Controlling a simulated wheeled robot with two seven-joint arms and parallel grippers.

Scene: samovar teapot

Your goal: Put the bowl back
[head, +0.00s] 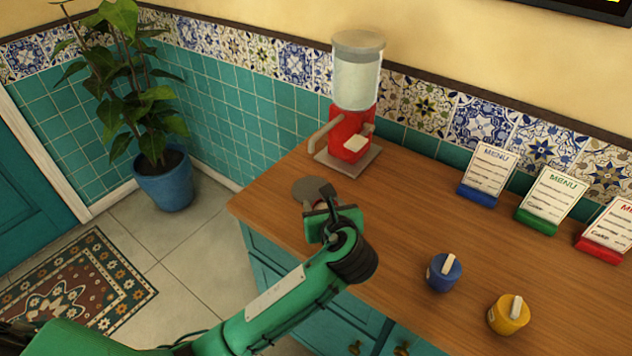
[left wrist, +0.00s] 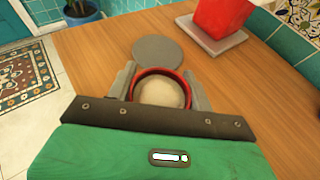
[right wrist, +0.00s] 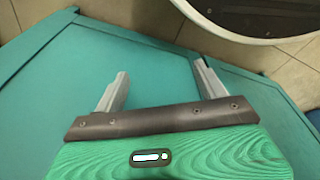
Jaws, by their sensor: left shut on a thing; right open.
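A red bowl (left wrist: 160,71) with a pale filling sits between the fingers of my left gripper (left wrist: 158,88), which is shut on it. In the head view my left gripper (head: 322,207) is over the left end of the counter and mostly hides the bowl. A flat grey disc (left wrist: 158,51) lies on the wood just beyond the bowl; it also shows in the head view (head: 308,188). I cannot tell whether the bowl touches the counter. My right gripper (right wrist: 157,92) is open and empty, in front of a teal surface.
A red dispenser (head: 362,115) with a clear container stands on a grey base at the back of the wooden counter (head: 400,205). Blue (head: 443,273) and yellow (head: 508,314) pots stand at the front right. Several menu stands, including a blue one (head: 487,175), line the wall.

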